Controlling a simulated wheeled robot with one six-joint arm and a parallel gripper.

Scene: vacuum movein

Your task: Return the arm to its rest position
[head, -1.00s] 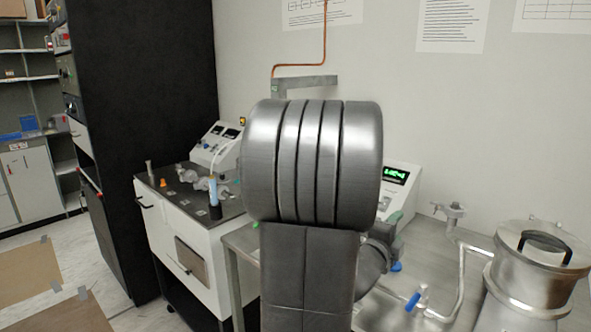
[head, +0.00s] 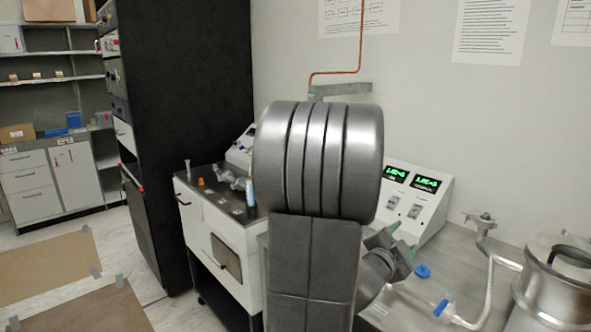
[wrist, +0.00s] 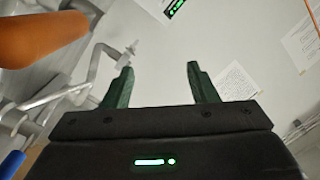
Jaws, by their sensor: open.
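My gripper (wrist: 160,85) shows in the wrist view with its two green fingers spread apart and nothing between them. Beyond the fingers are the pale wall and part of a display with green digits. In the head view my grey arm stands upright in the middle and hides part of the bench behind it. The end of my arm with a green fingertip (head: 392,240) shows low on the right side of the arm, in front of the display box and above the metal bench. The fingers touch nothing that I can see.
A display box (head: 415,205) stands on the metal bench (head: 400,305). Right of it are steel pipework with a blue-handled valve (head: 440,308) and a steel vessel (head: 560,290). A white cart (head: 222,245) and a black rack (head: 185,120) stand left.

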